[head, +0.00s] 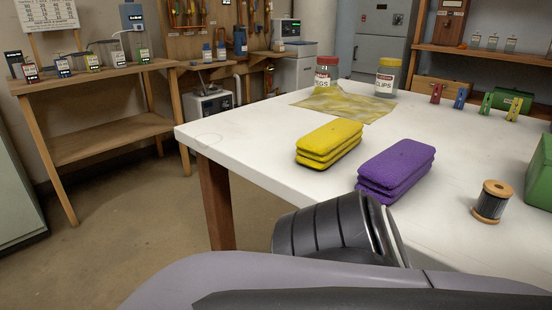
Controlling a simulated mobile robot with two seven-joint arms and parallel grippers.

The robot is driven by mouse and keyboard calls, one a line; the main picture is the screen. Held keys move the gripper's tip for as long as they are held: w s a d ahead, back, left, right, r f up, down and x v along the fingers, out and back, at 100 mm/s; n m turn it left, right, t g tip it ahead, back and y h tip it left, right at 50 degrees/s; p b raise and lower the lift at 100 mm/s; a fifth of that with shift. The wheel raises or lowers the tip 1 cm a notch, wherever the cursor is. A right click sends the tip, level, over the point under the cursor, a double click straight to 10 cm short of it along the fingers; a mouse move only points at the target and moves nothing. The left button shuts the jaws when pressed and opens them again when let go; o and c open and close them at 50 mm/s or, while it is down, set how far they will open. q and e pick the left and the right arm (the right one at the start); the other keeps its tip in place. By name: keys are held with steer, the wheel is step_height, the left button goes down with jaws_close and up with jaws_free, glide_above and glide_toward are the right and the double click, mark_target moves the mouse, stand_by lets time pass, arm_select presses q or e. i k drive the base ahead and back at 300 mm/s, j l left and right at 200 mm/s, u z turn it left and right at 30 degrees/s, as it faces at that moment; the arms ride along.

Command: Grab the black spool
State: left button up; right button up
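The black spool (491,204) stands upright on the white table (455,138) at the right of the head view. It has wooden end discs and dark thread wound between them. Part of one of my arms crosses the bottom of the view, with a dark ribbed joint in front of the table's near edge. I cannot tell which arm it is. Neither gripper's fingers show, so I cannot tell whether they are open or shut.
Left of the spool lie stacked purple sponges (397,170) and yellow sponges (329,143). A green box (541,175) stands close on its right. Behind are clothespins (487,105), a yellowish cloth (345,104), a red-lidded jar (326,74) and a clips jar (386,78). Bare tabletop surrounds the spool's left and back.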

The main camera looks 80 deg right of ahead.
mark_target(494, 196)
steer(key=k+j+z, duration=0.1)
steer(key=z, duration=1)
steer(key=i+l+z, duration=0.1)
steer(key=z, duration=1.1)
